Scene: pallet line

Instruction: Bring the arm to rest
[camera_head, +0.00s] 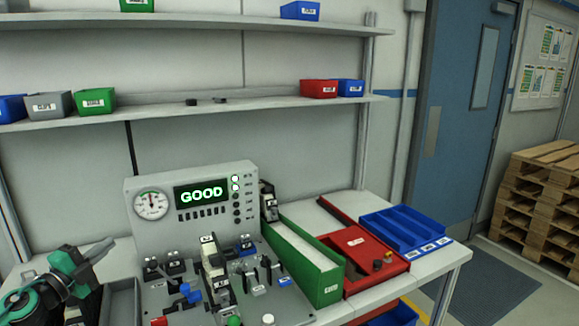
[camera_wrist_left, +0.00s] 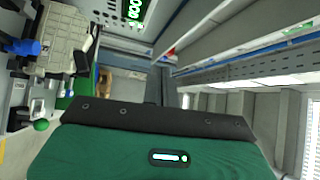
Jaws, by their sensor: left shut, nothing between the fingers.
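My left gripper (camera_head: 82,268) is at the lower left in the head view, at the end of my green and black arm. It is shut and empty, over the left side of the workbench and left of the grey test station (camera_head: 190,185). The wrist view is largely filled by a green and black body, with the station's panel (camera_wrist_left: 60,40) tilted at upper left. My right gripper is not in view.
The station's display reads GOOD. A green bin (camera_head: 323,284), a red tray (camera_head: 395,267) and a blue tray (camera_head: 425,226) stand to its right. A grey tray (camera_head: 122,300) lies near my left gripper. Shelves (camera_head: 200,112) with small bins run behind.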

